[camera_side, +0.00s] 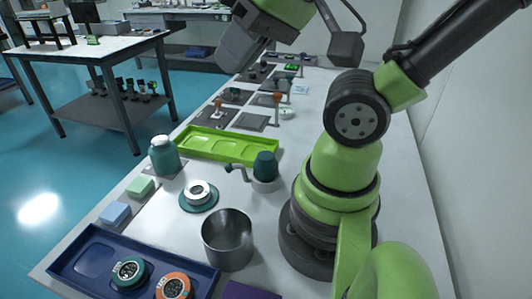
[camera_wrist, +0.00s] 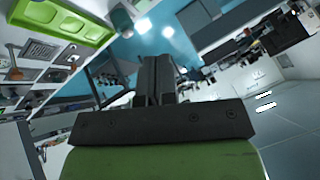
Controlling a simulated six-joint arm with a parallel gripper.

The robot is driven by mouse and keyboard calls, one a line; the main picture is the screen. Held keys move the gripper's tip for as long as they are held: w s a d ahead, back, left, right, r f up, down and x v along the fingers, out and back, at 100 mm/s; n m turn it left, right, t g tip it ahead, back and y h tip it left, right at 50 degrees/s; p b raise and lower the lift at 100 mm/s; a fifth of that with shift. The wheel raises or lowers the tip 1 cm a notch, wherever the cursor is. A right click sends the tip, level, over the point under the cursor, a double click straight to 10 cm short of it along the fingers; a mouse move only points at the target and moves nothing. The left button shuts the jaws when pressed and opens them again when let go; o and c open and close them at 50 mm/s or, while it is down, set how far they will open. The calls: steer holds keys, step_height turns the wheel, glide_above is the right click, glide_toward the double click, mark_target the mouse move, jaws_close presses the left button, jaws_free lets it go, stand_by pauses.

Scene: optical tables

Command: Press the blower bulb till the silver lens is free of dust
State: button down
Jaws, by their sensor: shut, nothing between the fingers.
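The blower bulb (camera_side: 265,165) is dark teal and sits upright on a pale base, with a thin nozzle (camera_side: 235,170) pointing left. My gripper (camera_side: 241,50) is high above the table's far part, well apart from bulb and lens. In the wrist view its fingers (camera_wrist: 157,68) are together and empty. Neither bulb nor lens can be told there for certain.
A lime tray (camera_side: 190,137) lies behind the bulb; it also shows in the wrist view (camera_wrist: 68,36). A teal bottle (camera_side: 164,157) stands left of the bulb. A metal cup (camera_side: 228,240) and a blue tray (camera_side: 68,263) with two round pieces are in front. Small mounts stand farther back.

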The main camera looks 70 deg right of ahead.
steer(key=m+g+y, duration=0.7)
steer(key=m+g, duration=0.1)
steer(key=m, duration=1.4)
glide_above(263, 154)
step_height(263, 154, down, 12)
steer(key=shift+f, duration=0.15)
steer(key=shift+s, duration=0.1)
steer(key=shift+f, duration=4.4)
steer(key=shift+f, duration=0.1)
steer(key=shift+f, duration=0.3)
